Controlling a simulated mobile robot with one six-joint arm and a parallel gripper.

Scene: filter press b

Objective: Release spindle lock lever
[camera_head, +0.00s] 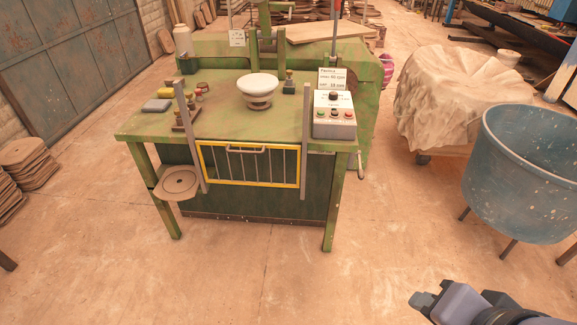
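A green machine table (222,128) stands in the middle of the view. A white round piece (258,84) sits on a small round mount on its top. A grey control box (334,116) with a dark knob and coloured buttons stands at the table's right. A small rod with a pale end (361,168) hangs at the table's right side; I cannot tell whether it is the spindle lock lever. A small block with a dark upright piece (289,82) stands right of the white piece. My gripper (422,302) is at the lower right, away from the table; its finger opening is unclear.
A yellow-framed barred guard (249,164) covers the table's front between two grey posts. A round tray (178,183) sticks out at front left. A blue tub (527,170) and a cloth-covered heap (455,95) stand at right. The floor before the table is clear.

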